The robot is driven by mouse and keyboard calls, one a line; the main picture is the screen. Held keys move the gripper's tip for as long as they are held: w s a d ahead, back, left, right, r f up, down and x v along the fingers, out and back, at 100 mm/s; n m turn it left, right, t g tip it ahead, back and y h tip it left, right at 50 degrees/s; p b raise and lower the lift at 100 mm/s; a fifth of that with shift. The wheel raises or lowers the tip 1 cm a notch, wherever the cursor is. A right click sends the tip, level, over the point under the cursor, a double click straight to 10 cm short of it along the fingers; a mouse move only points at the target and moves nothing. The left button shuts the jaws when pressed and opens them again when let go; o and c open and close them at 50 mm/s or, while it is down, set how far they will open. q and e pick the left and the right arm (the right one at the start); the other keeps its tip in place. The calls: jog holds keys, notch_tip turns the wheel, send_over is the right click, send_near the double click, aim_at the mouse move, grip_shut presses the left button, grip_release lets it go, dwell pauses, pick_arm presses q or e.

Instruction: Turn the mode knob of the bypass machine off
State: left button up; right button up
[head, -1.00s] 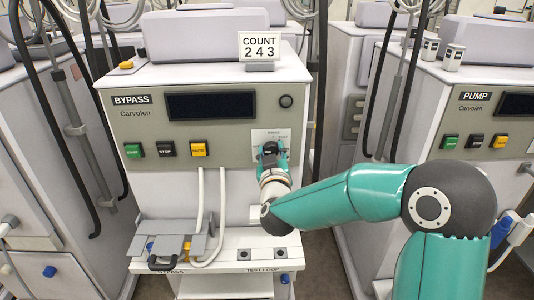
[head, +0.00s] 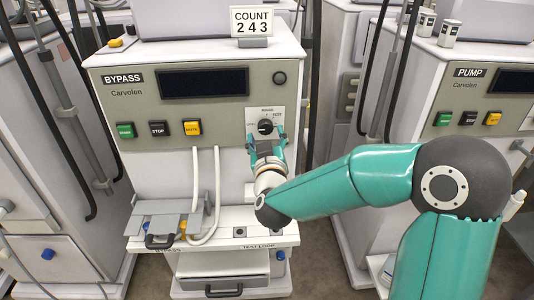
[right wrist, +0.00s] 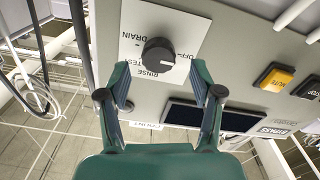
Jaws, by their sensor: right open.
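The bypass machine (head: 217,82) stands centre-left in the head view. Its black round mode knob (head: 265,127) sits on a white dial plate at the panel's right. In the right wrist view the knob (right wrist: 158,55) is surrounded by the words DRAIN, OFF, TEST and RINSE. A light mark shows at its right side, near OFF; I cannot tell surely whether it is the knob's pointer. My right gripper (head: 267,146) is open, just below the knob in the head view. In the wrist view its fingertips (right wrist: 160,84) are apart and empty, short of the knob. My left gripper is not in view.
Green, black and yellow buttons (head: 192,128) line the panel left of the dial. Below are white hoses (head: 217,185) and a shelf (head: 255,241). The pump machine (head: 470,95) stands at right, with a floor gap between the machines.

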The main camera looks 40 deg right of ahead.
jog(key=v, duration=0.8)
jog(key=shift+s, duration=0.1)
